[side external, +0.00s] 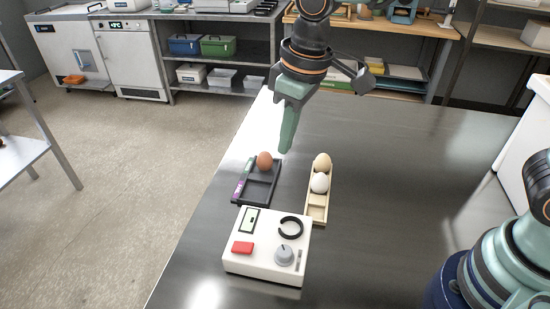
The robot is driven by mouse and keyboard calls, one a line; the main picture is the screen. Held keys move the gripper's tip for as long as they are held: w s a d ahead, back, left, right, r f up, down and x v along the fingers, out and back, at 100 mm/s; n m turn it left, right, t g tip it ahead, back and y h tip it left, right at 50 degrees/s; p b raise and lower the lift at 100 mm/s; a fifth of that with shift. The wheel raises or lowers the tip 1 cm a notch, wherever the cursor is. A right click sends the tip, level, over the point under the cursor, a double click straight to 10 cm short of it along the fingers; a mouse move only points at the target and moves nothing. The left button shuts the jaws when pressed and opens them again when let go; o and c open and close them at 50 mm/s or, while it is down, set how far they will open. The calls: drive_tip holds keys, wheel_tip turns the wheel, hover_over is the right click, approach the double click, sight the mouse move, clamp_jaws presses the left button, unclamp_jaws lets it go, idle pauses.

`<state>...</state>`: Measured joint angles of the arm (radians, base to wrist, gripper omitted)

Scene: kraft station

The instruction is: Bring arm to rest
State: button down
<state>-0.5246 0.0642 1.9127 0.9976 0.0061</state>
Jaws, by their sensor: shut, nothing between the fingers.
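My gripper (285,146) hangs over the table, shut and empty, with its green fingers pointing down. Its tips appear just above and to the right of a brown egg (264,161). The egg sits at the far end of a dark tray (262,190). The gap between fingertips and egg is hard to judge from this one view. My arm comes in from the right and reaches over the table from above.
A white device (262,257) with a red button and grey knob stands in front. The dark table (410,180) is clear on the right.

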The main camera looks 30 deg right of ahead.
drive_tip(key=s+d+r+m+t, duration=0.2)
drive_tip(key=s+d+m, duration=0.1)
drive_tip(key=d, duration=0.7)
drive_tip(key=s+d+r+m+t+h, duration=0.1)
drive_tip(key=s+d+r+m, duration=0.1)
drive_tip(key=d, duration=0.8)
drive_tip(key=shift+s+m+t, duration=0.4)
drive_tip(key=shift+s+m, duration=0.1)
drive_tip(key=shift+s, duration=0.2)
drive_tip(key=shift+d, duration=0.1)
